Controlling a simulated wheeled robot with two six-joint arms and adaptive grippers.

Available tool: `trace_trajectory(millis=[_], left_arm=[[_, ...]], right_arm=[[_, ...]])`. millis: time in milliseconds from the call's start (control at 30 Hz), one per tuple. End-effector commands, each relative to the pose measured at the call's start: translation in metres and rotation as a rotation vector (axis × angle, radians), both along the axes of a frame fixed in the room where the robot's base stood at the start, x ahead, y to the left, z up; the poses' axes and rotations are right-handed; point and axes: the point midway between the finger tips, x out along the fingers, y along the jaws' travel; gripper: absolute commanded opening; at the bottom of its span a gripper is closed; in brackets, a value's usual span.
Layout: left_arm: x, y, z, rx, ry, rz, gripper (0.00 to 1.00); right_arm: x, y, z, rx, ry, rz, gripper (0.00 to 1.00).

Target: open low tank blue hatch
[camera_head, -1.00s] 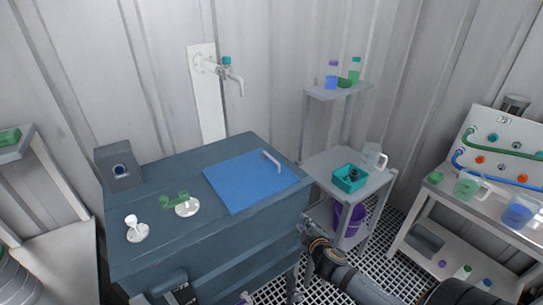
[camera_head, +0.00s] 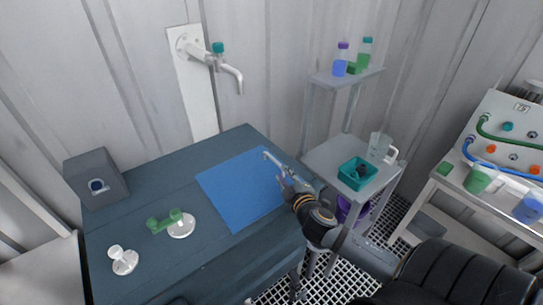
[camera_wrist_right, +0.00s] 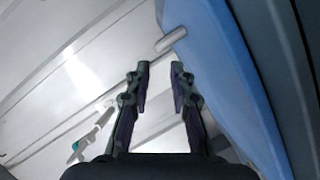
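The blue hatch (camera_head: 232,192) lies flat and closed on top of the dark blue-grey low tank (camera_head: 150,262). Its pale bar handle (camera_head: 268,157) stands near the hatch's right back edge. My right gripper (camera_head: 281,178) is over the right part of the hatch, close in front of the handle, and partly covers it. In the right wrist view my right gripper (camera_wrist_right: 160,72) is open, with nothing between its fingers. The handle (camera_wrist_right: 171,40) shows just beyond the fingertips, and the blue hatch (camera_wrist_right: 240,75) is to the right. My left gripper is not in view.
A green valve handle (camera_head: 163,221) and a white fitting (camera_head: 123,261) sit on the tank's left part, near a grey box (camera_head: 96,180). A wall tap (camera_head: 228,72) hangs behind. A shelf with a teal tray (camera_head: 357,173) stands close right of my arm.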

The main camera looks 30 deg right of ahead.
Motion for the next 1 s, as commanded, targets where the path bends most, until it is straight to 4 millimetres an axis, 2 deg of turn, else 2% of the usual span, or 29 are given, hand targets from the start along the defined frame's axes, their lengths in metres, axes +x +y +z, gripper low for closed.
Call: trace_trajectory(millis=[100, 267, 367, 433, 533, 633, 900, 933, 1000], left_arm=[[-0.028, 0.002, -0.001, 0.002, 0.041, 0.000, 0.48], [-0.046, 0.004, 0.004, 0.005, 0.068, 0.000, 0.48], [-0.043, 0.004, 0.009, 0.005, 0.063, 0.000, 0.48], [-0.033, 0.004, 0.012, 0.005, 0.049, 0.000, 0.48], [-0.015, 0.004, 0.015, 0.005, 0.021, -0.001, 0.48], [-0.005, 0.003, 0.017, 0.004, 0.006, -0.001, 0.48], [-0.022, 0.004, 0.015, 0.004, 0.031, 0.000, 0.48], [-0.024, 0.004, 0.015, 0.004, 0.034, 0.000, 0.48], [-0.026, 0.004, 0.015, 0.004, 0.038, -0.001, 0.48]], right_arm=[[0.012, -0.004, -0.002, 0.003, -0.002, -0.005, 0.22], [0.044, -0.012, -0.007, 0.006, -0.002, -0.006, 0.22], [0.065, -0.017, -0.011, 0.004, -0.002, -0.003, 0.22], [0.076, -0.019, -0.015, 0.004, -0.002, -0.002, 0.22], [0.089, -0.023, -0.018, 0.003, 0.000, -0.001, 0.22], [0.096, -0.025, -0.021, 0.001, 0.000, 0.000, 0.22], [0.098, -0.025, -0.023, 0.000, 0.001, 0.001, 0.22], [0.098, -0.025, -0.023, 0.000, 0.001, 0.001, 0.21], [0.098, -0.025, -0.023, 0.000, 0.001, 0.001, 0.12]])
